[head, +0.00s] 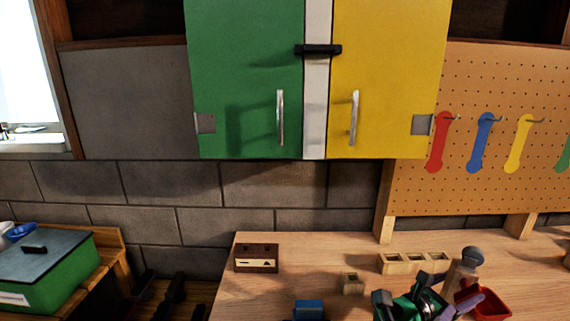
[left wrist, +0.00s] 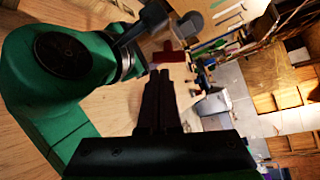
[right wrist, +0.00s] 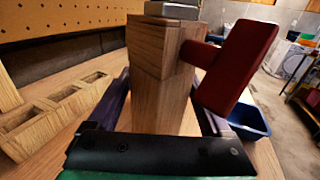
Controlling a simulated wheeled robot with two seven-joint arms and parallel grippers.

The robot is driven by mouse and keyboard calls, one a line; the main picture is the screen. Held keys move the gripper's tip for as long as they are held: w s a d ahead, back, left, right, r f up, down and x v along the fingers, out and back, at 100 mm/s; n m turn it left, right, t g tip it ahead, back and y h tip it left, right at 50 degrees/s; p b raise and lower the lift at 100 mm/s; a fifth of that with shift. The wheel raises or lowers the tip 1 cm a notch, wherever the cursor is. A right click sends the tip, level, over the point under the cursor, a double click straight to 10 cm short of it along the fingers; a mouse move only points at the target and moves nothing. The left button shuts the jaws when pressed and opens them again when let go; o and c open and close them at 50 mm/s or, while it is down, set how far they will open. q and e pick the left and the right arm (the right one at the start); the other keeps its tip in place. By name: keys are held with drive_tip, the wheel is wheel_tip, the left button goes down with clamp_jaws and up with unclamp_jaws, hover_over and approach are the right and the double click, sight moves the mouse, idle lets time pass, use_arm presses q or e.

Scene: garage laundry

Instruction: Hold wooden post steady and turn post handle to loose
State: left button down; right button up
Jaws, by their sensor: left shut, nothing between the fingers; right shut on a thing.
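The wooden post (head: 461,278) stands at the right of the workbench with a grey cap (head: 471,257). In the right wrist view the post (right wrist: 160,95) rises upright between the fingers of my right gripper (right wrist: 165,105), which is shut on it. A dark red handle (right wrist: 240,65) sticks out from the post's right side on a short peg and leans. In the left wrist view my left gripper (left wrist: 162,80) is shut and empty, its tips just short of a red piece (left wrist: 168,54) that looks like the handle.
A red tray (head: 497,304) lies right of the post, and a blue bin (right wrist: 250,122) shows behind the handle. Wooden blocks with square holes (head: 413,262) and a brown box (head: 256,258) stand on the bench (head: 320,260). A pegboard (head: 480,190) is behind.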

sight(466, 289)
use_arm(q)
drive_tip(key=w+d+r, duration=0.3)
drive_tip(key=w+d, duration=0.1)
drive_tip(key=shift+w, duration=0.3)
idle(0.5)
drive_tip(key=shift+s+d+f, duration=0.2)
drive_tip(key=shift+d+f, duration=0.2)
idle(0.9)
drive_tip(key=shift+w+a+f, duration=0.15)
drive_tip(key=shift+a+f, duration=0.15)
idle(0.4)
drive_tip(key=shift+w+a+f, duration=0.2)
drive_tip(key=shift+a+f, duration=0.1)
drive_tip(key=shift+f, duration=0.4)
drive_tip(key=shift+f, duration=0.2)
